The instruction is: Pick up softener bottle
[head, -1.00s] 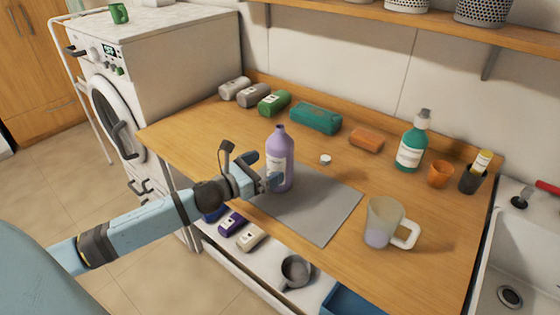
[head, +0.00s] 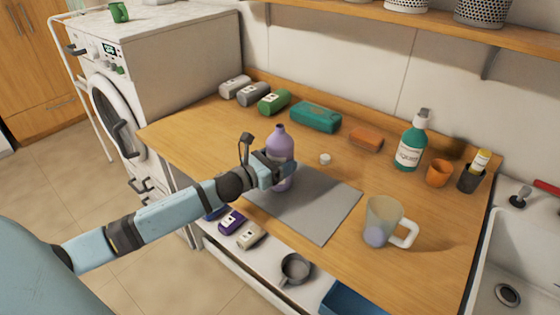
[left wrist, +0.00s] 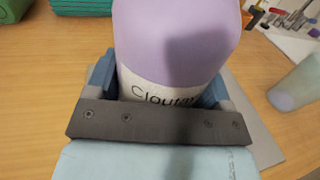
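The softener bottle looks to be the purple bottle (head: 280,140) with a pale label, standing upright at the far left corner of the grey mat (head: 318,212). My left gripper (head: 285,172) is at the bottle's lower half, with a finger on each side of it. In the left wrist view the purple bottle (left wrist: 178,40) fills the space between the fingers of my left gripper (left wrist: 160,88), and part of its label shows. Whether the fingers press on it cannot be told. My right gripper is not in view.
A small white cap (head: 325,159) lies right of the bottle. A clear mug (head: 383,215) stands right of the mat. Several packages, an orange block (head: 366,139), a green pump bottle (head: 411,145) and an orange cup (head: 438,173) line the back. A sink (head: 520,255) is at right.

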